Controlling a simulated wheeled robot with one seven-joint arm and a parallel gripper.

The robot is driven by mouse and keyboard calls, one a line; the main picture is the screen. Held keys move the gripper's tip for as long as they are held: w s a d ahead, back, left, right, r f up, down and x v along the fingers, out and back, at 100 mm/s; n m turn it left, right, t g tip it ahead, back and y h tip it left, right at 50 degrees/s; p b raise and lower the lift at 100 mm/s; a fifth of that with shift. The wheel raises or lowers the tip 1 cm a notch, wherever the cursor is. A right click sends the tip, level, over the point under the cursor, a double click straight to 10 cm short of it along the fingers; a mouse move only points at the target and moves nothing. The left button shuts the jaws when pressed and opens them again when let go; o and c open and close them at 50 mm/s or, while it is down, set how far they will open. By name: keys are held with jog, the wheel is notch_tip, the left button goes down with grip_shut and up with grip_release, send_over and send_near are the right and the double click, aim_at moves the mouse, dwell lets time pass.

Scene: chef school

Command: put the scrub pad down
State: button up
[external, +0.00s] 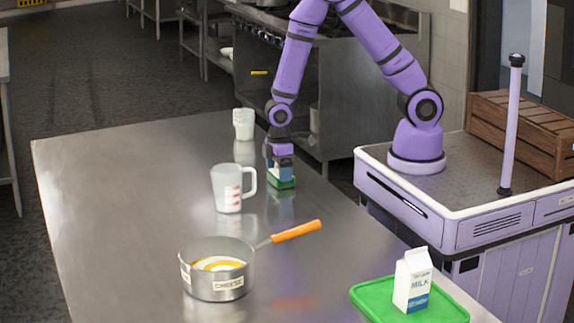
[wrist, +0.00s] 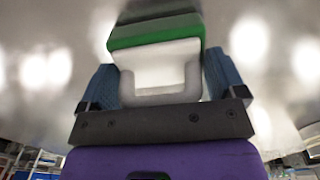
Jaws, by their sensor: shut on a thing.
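The scrub pad (external: 281,182) has a green layer at the bottom and is held low over the steel table (external: 130,200), at its right side. I cannot tell whether it touches the table. In the wrist view the scrub pad (wrist: 155,38) shows a green band and a white part between the blue fingers. My gripper (external: 280,170) points straight down and is shut on the pad; its fingers also show in the wrist view (wrist: 160,85).
A measuring cup (external: 228,188) stands just left of my gripper, and a white cup (external: 243,124) stands behind. A pot (external: 217,283) with an orange handle is in front. A milk carton (external: 412,280) stands on a green tray (external: 375,302). The table's left part is clear.

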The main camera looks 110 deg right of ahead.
jog(key=shift+f, duration=0.15)
jog(key=o, duration=0.7)
jog(key=shift+c, duration=0.2)
